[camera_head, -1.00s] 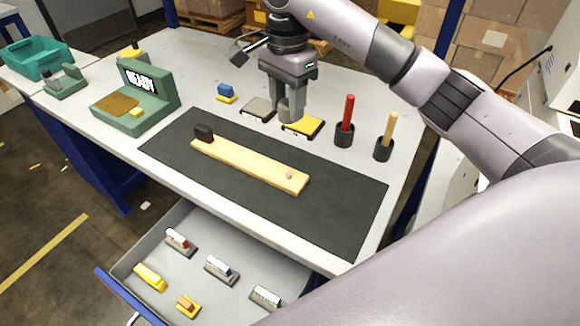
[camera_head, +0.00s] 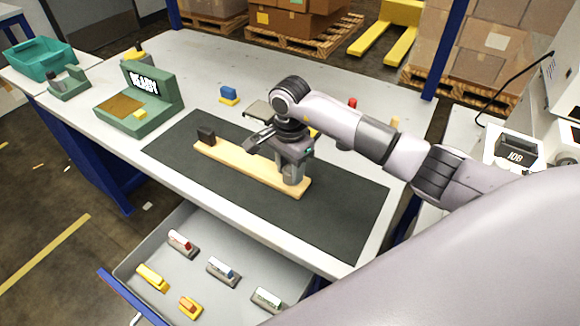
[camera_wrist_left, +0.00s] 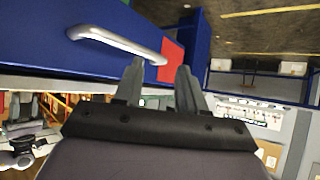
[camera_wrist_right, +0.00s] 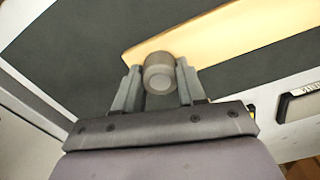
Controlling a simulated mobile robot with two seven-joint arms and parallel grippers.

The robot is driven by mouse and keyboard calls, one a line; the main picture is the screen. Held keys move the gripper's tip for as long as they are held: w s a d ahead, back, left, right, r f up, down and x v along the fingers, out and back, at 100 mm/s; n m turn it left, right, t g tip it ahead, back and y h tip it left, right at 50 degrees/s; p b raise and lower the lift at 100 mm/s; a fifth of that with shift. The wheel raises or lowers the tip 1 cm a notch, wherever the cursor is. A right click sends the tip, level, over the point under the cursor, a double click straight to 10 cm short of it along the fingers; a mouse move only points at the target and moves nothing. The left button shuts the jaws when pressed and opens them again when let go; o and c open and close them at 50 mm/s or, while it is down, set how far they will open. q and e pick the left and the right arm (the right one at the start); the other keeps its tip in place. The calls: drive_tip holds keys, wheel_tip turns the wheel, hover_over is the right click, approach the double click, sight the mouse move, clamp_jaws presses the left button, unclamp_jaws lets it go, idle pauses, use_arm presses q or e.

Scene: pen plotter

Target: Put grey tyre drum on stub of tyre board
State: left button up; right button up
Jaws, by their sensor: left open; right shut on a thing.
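My right gripper (camera_head: 292,178) is over the board's near right end. In the right wrist view it is shut on the grey tyre drum (camera_wrist_right: 159,72), a short grey cylinder between the fingers. The board (camera_wrist_right: 215,38) lies behind the drum there. The stub is hidden behind the gripper and drum; I cannot tell whether the drum touches it. My left gripper (camera_wrist_left: 160,85) is open and empty, away from the worktop, facing a blue drawer front.
The dark mat (camera_head: 335,215) is clear right of the board. A green READY device (camera_head: 140,100) stands at the left. An open drawer (camera_head: 215,235) below holds several stamps. Stamp pads and pen holders behind my right arm are partly hidden.

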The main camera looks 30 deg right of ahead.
drive_tip(key=shift+f, duration=0.1)
drive_tip(key=shift+f, duration=0.15)
drive_tip(key=o, duration=1)
drive_tip(key=shift+o, duration=0.2)
